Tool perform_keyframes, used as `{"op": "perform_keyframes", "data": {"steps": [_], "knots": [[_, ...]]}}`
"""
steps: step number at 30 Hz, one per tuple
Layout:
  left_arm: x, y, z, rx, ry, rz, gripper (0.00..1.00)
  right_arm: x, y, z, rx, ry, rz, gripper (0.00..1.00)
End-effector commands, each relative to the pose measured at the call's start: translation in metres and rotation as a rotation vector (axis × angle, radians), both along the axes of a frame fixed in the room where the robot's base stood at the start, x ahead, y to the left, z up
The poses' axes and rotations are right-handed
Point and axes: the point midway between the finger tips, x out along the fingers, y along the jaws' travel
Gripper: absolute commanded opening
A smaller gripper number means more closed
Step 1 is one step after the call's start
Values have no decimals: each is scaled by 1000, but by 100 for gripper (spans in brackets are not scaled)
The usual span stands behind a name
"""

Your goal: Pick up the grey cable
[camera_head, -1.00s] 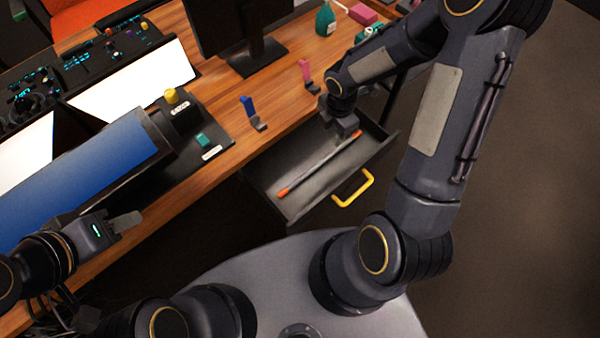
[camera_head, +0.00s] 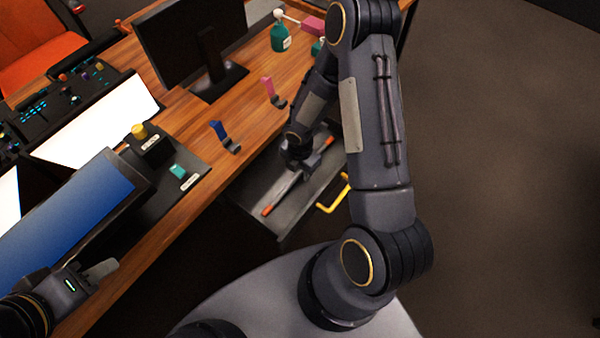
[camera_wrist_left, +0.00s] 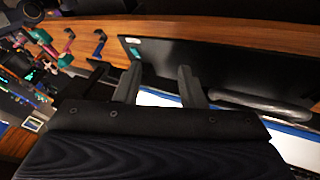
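The grey cable (camera_head: 284,191) with orange ends lies across the open drawer (camera_head: 293,219) under the desk in the head view. My right gripper (camera_head: 307,170) is over the middle of the cable and hides part of it. I cannot tell whether its fingers are open or shut, or whether they touch the cable. My left gripper (camera_head: 101,269) is at the lower left, beside the blue-screened monitor and far from the cable. In the left wrist view its two fingers (camera_wrist_left: 160,86) stand apart with nothing between them.
The drawer has a yellow handle (camera_head: 333,194). A blue clip-like holder (camera_head: 219,132) and a pink one (camera_head: 270,90) stand along the desk edge. A green bottle (camera_head: 280,38), a black monitor (camera_head: 190,40) and a control box with a yellow knob (camera_head: 140,132) are on the desk.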

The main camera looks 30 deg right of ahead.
Motion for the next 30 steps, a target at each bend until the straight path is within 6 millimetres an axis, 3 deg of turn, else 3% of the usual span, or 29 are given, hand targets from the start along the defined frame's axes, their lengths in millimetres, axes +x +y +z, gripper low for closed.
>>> {"op": "perform_keyframes", "data": {"steps": [3, 12, 23, 30], "knots": [[0, 0, 0, 0, 0, 0, 36, 0, 0, 0, 0, 0, -1, 39], [0, 0, 0, 0, 0, 0, 36, 0, 0, 1, 0, 0, -1, 0], [0, 0, 1, 0, 0, 0, 36, 0, 0, 3, 0, -1, -1, 0], [0, 0, 5, 0, 0, 0, 36, 1, 0, 28, 2, -4, -4, 0]]}}
